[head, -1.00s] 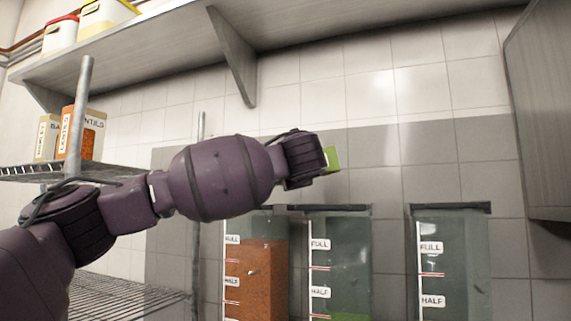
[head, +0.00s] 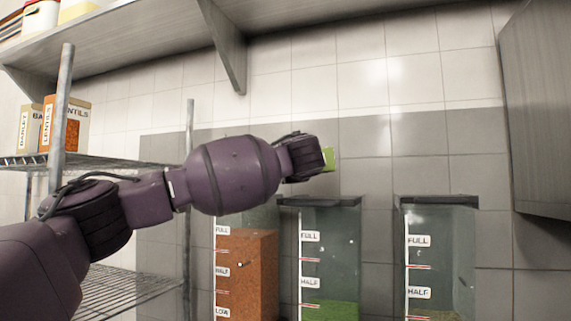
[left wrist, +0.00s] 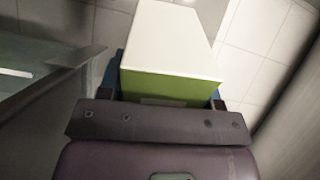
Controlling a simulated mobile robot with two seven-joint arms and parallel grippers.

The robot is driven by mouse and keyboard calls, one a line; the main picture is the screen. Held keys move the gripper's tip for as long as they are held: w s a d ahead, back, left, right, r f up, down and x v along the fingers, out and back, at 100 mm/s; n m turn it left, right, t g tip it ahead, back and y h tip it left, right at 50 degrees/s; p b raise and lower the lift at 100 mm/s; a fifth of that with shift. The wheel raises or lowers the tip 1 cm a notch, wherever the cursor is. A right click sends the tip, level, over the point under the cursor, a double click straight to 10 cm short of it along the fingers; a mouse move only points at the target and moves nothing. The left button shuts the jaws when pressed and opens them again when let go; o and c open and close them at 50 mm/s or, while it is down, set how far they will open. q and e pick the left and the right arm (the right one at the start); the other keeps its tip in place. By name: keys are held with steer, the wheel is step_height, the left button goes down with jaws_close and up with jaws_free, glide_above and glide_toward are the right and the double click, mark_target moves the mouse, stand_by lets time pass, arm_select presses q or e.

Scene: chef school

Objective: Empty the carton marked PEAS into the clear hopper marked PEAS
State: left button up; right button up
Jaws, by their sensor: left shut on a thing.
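My left gripper (head: 318,158) is shut on a carton, whose green end (head: 329,158) shows just past the fingers. In the left wrist view the carton (left wrist: 170,50) has a white face and a green side, between the fingers (left wrist: 163,102). No lettering on it is readable. The gripper is above the middle clear hopper (head: 335,255), which holds green contents (head: 330,310) up to a little below its HALF mark. No PEAS label shows on the hoppers. The carton's mouth is hidden. My right gripper is out of view.
Left of it stands a hopper of orange-brown contents (head: 245,270); right of it, a mostly clear hopper (head: 445,260). A wire rack (head: 130,285) with cartons (head: 60,122) is at left. A shelf (head: 300,18) runs overhead, and a grey cabinet (head: 545,110) hangs at right.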

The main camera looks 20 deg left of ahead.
arm_select(q)
steer(key=shift+w+d+r+m, duration=0.15)
steer(key=shift+w+m, duration=0.25)
steer(key=shift+w, duration=0.65)
steer(key=shift+w+d+r+m, duration=0.1)
steer(key=shift+r+m, duration=0.3)
steer(key=shift+m, duration=0.25)
steer(key=shift+d+r+m, duration=0.1)
steer(key=shift+r+m, duration=0.25)
steer(key=shift+m, duration=0.3)
stand_by(0.5)
